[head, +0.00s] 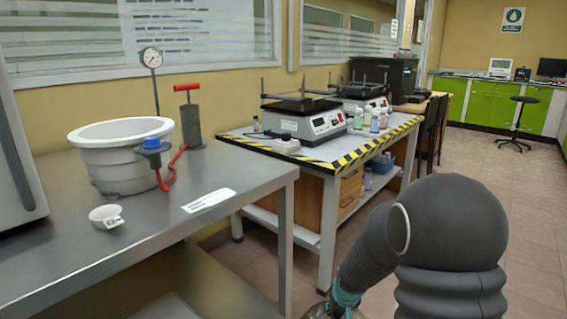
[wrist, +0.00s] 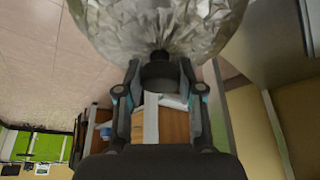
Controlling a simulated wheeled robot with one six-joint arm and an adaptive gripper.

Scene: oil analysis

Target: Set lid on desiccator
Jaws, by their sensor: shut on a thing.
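The desiccator (head: 113,168) is a grey-white round vessel with a wide rim, open at the top, on the steel table at the left of the head view. The lid (wrist: 155,25) is a clear glass dome with a dark knob (wrist: 160,72), filling the top of the wrist view. My gripper (wrist: 161,66) is shut on the knob. In the head view my gripper (head: 345,297) is at the bottom edge, mostly cut off, right of the steel table and apart from the desiccator. A sliver of the lid (head: 322,312) shows there.
On the steel table (head: 235,175) are a blue-capped fitting (head: 152,146), a red-handled pump (head: 190,118), a gauge (head: 151,58), a small white dish (head: 106,216) and a label (head: 208,200). A striped-edge bench (head: 320,155) with instruments stands behind. The floor at right is open.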

